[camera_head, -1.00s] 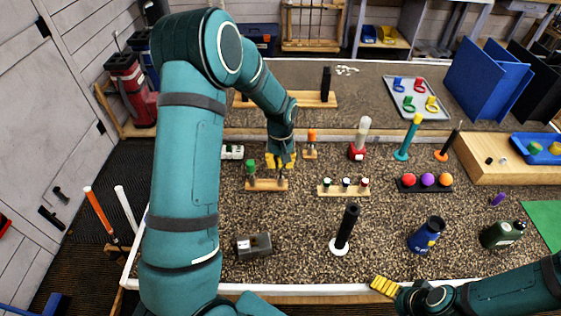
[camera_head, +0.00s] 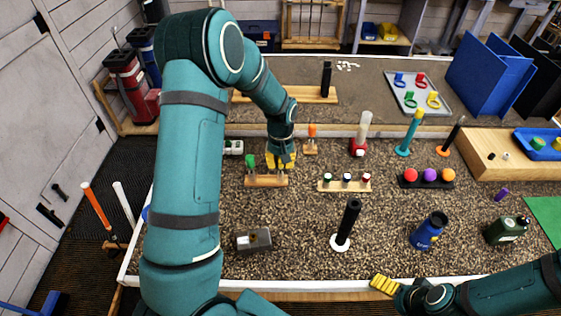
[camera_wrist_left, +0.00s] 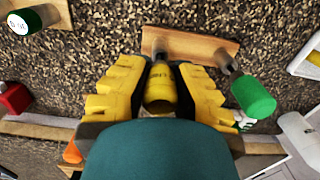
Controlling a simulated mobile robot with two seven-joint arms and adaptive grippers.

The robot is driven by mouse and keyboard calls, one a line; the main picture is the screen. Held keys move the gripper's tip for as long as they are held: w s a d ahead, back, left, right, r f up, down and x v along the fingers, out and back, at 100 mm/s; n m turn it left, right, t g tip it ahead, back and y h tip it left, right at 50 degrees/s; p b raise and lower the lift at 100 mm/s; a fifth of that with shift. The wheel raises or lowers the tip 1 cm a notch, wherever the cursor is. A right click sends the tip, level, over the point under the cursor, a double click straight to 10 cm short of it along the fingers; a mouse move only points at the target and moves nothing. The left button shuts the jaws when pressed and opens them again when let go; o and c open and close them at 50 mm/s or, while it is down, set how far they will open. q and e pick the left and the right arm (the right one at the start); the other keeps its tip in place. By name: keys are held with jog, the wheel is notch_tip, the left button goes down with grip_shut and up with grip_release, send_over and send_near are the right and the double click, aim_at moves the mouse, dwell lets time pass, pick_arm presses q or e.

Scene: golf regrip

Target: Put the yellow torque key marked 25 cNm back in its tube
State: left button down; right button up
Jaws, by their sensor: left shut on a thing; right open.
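The yellow torque key (camera_wrist_left: 160,88) is between the yellow fingers of my left gripper (camera_head: 281,160), which is shut on its handle. The left gripper also shows in the left wrist view (camera_wrist_left: 160,92). Dark print on the handle is too small to read. The key's lower end points at one end of the small wooden stand (camera_head: 262,182), which also shows in the left wrist view (camera_wrist_left: 195,43). I cannot tell whether its tip is inside the tube there. A green-handled key (camera_head: 250,162) stands at the stand's other end. My right gripper (camera_head: 384,285) is open and empty at the table's front edge.
An orange-handled key (camera_head: 312,132) stands behind the stand. A wooden rack with several capped vials (camera_head: 347,183) is to the right.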

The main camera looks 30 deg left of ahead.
pick_arm(q)
jog(key=shift+f, duration=0.25)
jog(key=c, duration=0.9)
grip_release()
jog(key=r, duration=1.2)
jog(key=shift+w+a, duration=0.1)
jog(key=shift+w, duration=0.1)
